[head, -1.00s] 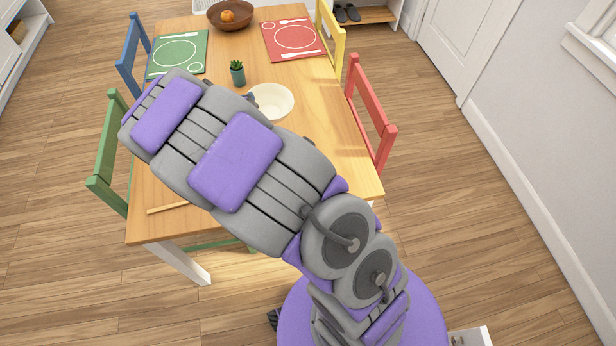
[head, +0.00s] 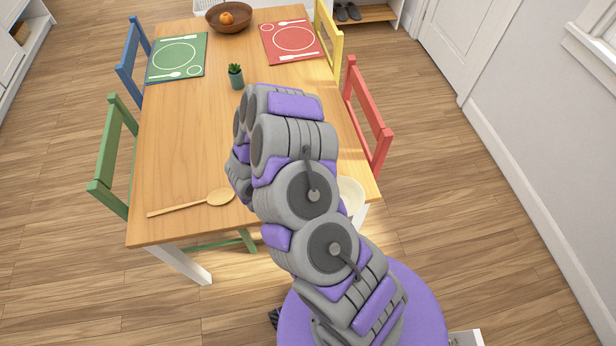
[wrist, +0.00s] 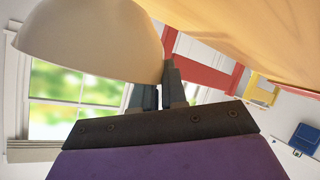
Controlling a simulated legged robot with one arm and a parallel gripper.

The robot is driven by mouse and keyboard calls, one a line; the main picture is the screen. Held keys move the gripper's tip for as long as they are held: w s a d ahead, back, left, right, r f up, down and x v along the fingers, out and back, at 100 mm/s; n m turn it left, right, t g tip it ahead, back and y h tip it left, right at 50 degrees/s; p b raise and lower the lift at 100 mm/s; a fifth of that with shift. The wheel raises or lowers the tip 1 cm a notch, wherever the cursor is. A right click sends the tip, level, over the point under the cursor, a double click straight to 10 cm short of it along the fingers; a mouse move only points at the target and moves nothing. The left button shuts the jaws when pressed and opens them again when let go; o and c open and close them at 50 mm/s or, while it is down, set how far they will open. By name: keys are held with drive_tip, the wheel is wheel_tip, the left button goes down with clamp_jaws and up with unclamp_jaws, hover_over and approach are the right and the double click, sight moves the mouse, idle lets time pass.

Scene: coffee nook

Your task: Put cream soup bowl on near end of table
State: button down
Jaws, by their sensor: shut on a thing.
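The cream soup bowl (head: 350,194) shows partly behind my arm in the head view, at the near right corner of the wooden table (head: 180,150). In the wrist view the bowl (wrist: 95,40) fills the upper left, its rounded side toward the camera. My gripper (wrist: 167,85) is shut on the bowl's edge in the wrist view. The gripper is hidden behind my arm in the head view. I cannot tell whether the bowl touches the table.
A wooden spoon (head: 195,203) lies at the near left of the table. A small potted plant (head: 235,76), green placemat (head: 178,57), red placemat (head: 292,41) and fruit bowl (head: 229,17) are farther back. A red chair (head: 368,118) stands close on the right.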

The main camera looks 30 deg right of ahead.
drive_tip(key=shift+d+f, duration=0.1)
drive_tip(key=shift+d, duration=0.15)
drive_tip(key=w+b, duration=0.1)
drive_tip(key=w, duration=0.3)
drive_tip(key=w+a+f+b, duration=0.1)
drive_tip(key=w, duration=0.4)
drive_tip(key=w+a, duration=0.1)
drive_tip(key=w, duration=0.4)
drive_tip(key=shift+w+f+b, duration=0.15)
drive_tip(key=shift+f+b, duration=0.05)
drive_tip(key=shift+b, duration=0.2)
drive_tip(key=shift+w+a, duration=0.15)
drive_tip(key=shift+w, duration=0.1)
drive_tip(key=shift+w+a, duration=0.35)
drive_tip(key=shift+a, duration=0.1)
wheel_tip(320, 180, down, 4)
drive_tip(key=shift+a+r+b, duration=0.15)
drive_tip(key=shift+r+b, duration=0.1)
drive_tip(key=shift+b, duration=0.5)
drive_tip(key=shift+s+d, duration=0.1)
drive_tip(key=shift+d, duration=0.3)
drive_tip(key=c, duration=1.4)
unclamp_jaws()
drive_tip(key=shift+c, duration=0.2)
drive_tip(key=shift+o, duration=1.4)
drive_tip(key=shift+a, duration=0.35)
